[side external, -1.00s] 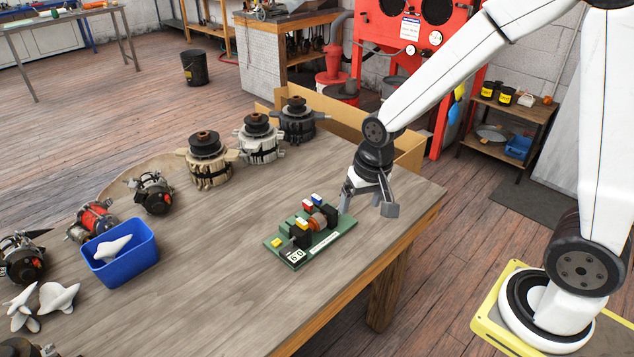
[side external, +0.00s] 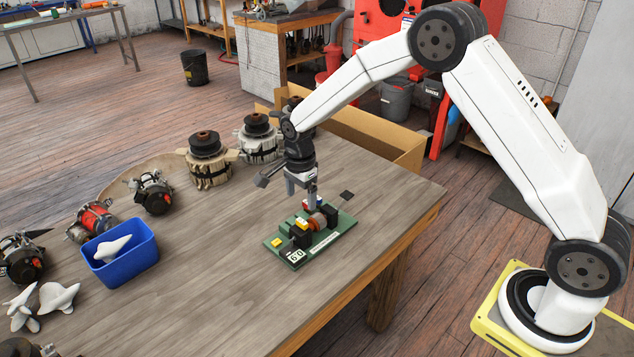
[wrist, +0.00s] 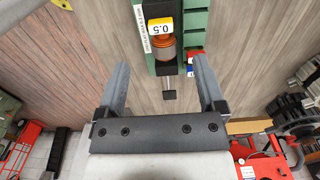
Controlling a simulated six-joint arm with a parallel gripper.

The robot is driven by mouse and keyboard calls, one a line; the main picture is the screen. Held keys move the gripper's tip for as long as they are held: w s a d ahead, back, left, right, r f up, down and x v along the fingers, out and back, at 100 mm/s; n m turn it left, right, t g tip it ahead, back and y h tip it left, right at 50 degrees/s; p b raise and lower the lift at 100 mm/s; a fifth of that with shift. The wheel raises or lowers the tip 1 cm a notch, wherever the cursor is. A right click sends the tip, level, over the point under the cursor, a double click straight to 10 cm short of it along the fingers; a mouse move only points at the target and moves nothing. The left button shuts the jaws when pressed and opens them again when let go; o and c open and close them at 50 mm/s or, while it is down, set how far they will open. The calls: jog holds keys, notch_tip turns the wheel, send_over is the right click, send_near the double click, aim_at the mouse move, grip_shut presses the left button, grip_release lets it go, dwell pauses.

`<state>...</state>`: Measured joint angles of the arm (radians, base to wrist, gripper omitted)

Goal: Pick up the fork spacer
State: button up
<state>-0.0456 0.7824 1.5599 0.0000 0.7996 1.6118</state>
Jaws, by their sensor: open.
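A green fixture board (side external: 322,247) lies on the wooden bench and carries black blocks, a copper-coloured round part (side external: 317,222) and yellow, red and blue tags. In the wrist view, a yellow-and-white label reading 0.5 (wrist: 160,26) shows upside down above the copper part (wrist: 163,47). A small dark square piece (wrist: 169,95) on a thin stem lies past the board's near end; it also shows behind the board in the side view (side external: 346,195). I cannot tell which piece is the fork spacer. My gripper (side external: 302,197) is open and empty above the back of the board; its fingers (wrist: 161,65) are spread.
Several alternator parts (side external: 208,160) stand along the bench's far and left sides. A blue bin (side external: 120,263) holds a pale part, with similar pale parts beside it. A cardboard box (side external: 375,140) is behind my arm.

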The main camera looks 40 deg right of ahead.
aim_at(302, 221)
jog(key=shift+f, duration=1.35)
jog(key=shift+f, duration=2.6)
grip_shut()
